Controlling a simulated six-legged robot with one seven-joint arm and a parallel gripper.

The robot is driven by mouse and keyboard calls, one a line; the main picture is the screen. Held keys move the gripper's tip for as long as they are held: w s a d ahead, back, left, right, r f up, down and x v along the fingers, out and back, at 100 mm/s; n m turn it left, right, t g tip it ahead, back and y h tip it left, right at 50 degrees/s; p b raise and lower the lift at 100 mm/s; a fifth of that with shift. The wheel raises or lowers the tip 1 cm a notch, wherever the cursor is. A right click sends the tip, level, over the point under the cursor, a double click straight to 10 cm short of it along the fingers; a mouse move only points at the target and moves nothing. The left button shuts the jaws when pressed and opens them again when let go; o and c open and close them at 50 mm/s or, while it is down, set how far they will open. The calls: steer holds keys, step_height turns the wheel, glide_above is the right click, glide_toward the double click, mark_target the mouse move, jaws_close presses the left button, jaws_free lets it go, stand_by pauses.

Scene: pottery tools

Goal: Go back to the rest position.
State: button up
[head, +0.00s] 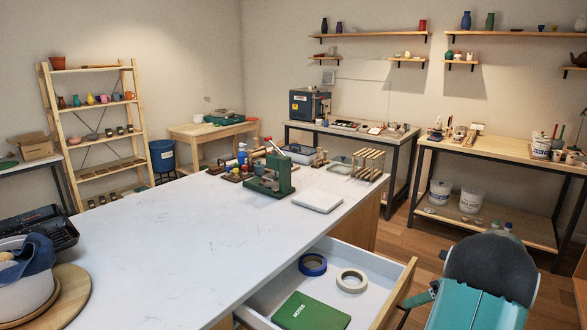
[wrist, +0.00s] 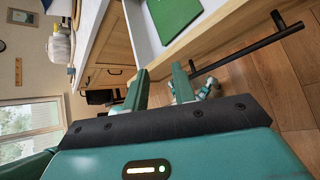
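My gripper (wrist: 160,78) is open in the wrist view, its two green fingers apart with nothing between them. In the head view my teal gripper and wrist (head: 475,305) are at the lower right, just outside the open drawer. The drawer (head: 398,290) is pulled out of the white-topped counter. Its dark bar handle (wrist: 245,50) shows in the wrist view, with one end close beside the right finger; I cannot tell whether they touch. A green notebook (head: 311,311), a blue tape roll (head: 313,265) and a cream tape roll (head: 352,281) lie in the drawer.
The white counter (head: 150,235) fills the left and middle, with a green press (head: 270,178) and a white slab (head: 317,200) near its far end. A wooden bench (head: 480,150) stands at the right. Wooden floor (head: 415,240) is clear between the drawer and the bench.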

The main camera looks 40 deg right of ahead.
steer(key=w+a+r+n+g+h, duration=0.1)
steer(key=w+a+r+n+g, duration=0.2)
steer(key=a+n, duration=0.45)
steer(key=w+a+r+n+g+h, duration=0.1)
steer(key=w+a+r+n, duration=0.3)
steer(key=a, duration=0.7)
steer(key=w+a+r+n+g+h, duration=0.1)
steer(key=w+a+r+n+g, duration=0.2)
steer(key=a+n, duration=0.45)
steer(key=s+a+r+n+t+h, duration=0.1)
steer(key=s+a+n, duration=0.3)
steer(key=a+n, duration=0.5)
steer(key=s+a+r+n+t+h, duration=0.2)
steer(key=s+a+n+t+h, duration=0.1)
steer(key=a+n, duration=0.6)
steer(key=s+a, duration=0.1)
steer(key=a, duration=0.2)
steer(key=shift+r+t+h, duration=0.25)
steer(key=shift+t+h, duration=0.05)
steer(key=shift+d, duration=0.1)
